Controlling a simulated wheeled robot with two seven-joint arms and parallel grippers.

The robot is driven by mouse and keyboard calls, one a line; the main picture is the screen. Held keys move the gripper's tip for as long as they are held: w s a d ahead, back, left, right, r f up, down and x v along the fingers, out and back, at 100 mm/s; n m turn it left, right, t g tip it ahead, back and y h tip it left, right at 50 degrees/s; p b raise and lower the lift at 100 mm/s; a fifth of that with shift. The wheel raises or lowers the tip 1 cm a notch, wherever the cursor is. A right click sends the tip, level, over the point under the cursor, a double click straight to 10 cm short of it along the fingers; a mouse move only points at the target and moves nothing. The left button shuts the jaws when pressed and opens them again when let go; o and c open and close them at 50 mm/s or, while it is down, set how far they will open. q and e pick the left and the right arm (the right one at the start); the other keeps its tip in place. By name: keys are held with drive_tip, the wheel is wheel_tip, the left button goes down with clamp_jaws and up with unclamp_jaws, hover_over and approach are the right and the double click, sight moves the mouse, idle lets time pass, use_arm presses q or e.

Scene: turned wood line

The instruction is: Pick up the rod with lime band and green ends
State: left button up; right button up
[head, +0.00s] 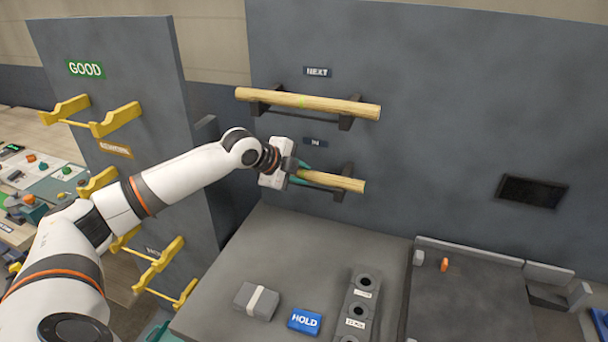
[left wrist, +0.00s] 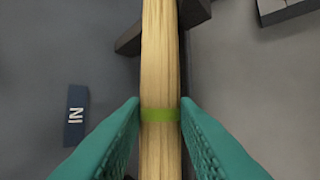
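A pale wooden rod (head: 335,181) lies along the lower rack under the IN sign. In the left wrist view this rod (left wrist: 160,50) runs top to bottom and shows a lime band (left wrist: 160,115). My left gripper (head: 303,174) is at the rod's left part, its teal fingers on both sides of the band. In the left wrist view the fingers (left wrist: 160,108) appear to touch both sides of the rod. The gripper covers the rod's left end, and I cannot make out green on its ends. My right gripper is not in view.
Another wooden rod (head: 330,104) with a small lime mark rests on the upper rack under the NEXT sign (head: 317,72). Left stands a GOOD panel (head: 110,45) with empty yellow holders. Below are a grey block (head: 244,302), a HOLD sign (head: 305,321) and a holed block (head: 350,337).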

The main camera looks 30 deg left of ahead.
use_arm(q)
drive_tip(key=c, duration=0.4)
